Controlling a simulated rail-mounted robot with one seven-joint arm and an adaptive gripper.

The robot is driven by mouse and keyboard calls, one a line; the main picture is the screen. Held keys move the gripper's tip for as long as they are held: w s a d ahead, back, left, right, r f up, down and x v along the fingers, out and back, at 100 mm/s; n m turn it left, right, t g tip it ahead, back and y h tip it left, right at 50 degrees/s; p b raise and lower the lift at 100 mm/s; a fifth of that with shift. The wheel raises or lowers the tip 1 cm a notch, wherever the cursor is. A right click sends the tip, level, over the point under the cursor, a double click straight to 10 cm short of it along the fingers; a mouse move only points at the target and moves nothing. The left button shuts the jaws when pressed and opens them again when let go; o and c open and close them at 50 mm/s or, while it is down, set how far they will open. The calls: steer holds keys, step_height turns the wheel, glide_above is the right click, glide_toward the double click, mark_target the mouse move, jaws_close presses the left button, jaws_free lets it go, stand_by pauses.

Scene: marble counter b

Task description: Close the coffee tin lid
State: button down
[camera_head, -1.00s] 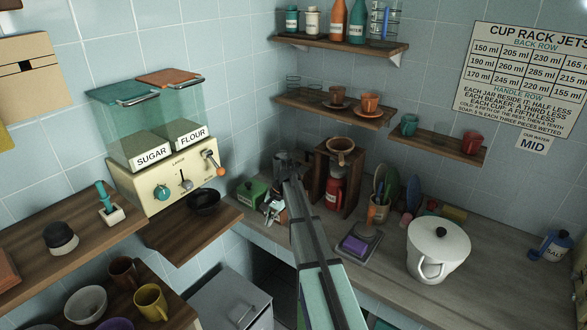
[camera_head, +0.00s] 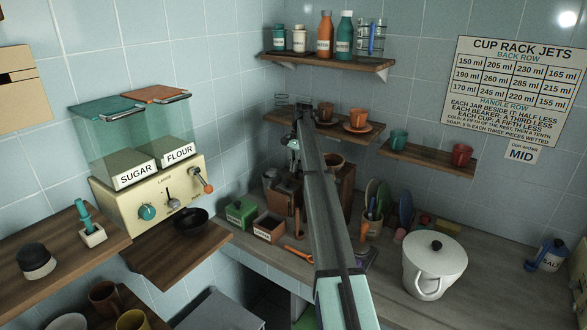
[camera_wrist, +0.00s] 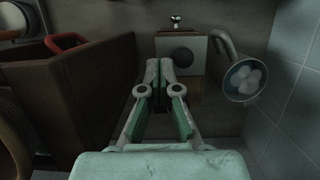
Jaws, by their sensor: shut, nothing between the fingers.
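My gripper (camera_head: 292,160) hangs from the raised arm, above and right of these two. In the wrist view its fingers (camera_wrist: 158,78) are together with nothing between them. A pale box (camera_wrist: 182,50) with a dark round spot lies beyond the fingertips.
A wooden cabinet wall (camera_wrist: 75,95) is close on the left in the wrist view. In the head view, an orange utensil (camera_head: 298,256) lies on the counter, a white pot (camera_head: 435,268) stands right, and a cup shelf (camera_head: 282,121) is behind the arm.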

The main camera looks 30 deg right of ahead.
mark_target(291, 192)
steer(key=p+x, duration=0.2)
steer(key=x, duration=0.6)
steer(key=shift+a+r+p, duration=0.1)
steer(key=shift+p, duration=0.3)
steer(key=shift+s+a+r+p, duration=0.1)
steer(key=shift+s+a+p, duration=0.35)
steer(key=shift+a, duration=0.35)
steer(key=shift+s+a+p, duration=0.35)
steer(key=shift+s+a, duration=0.15)
steer(key=shift+a, duration=0.35)
steer(key=shift+s+d, duration=0.1)
steer(key=shift+s, duration=0.05)
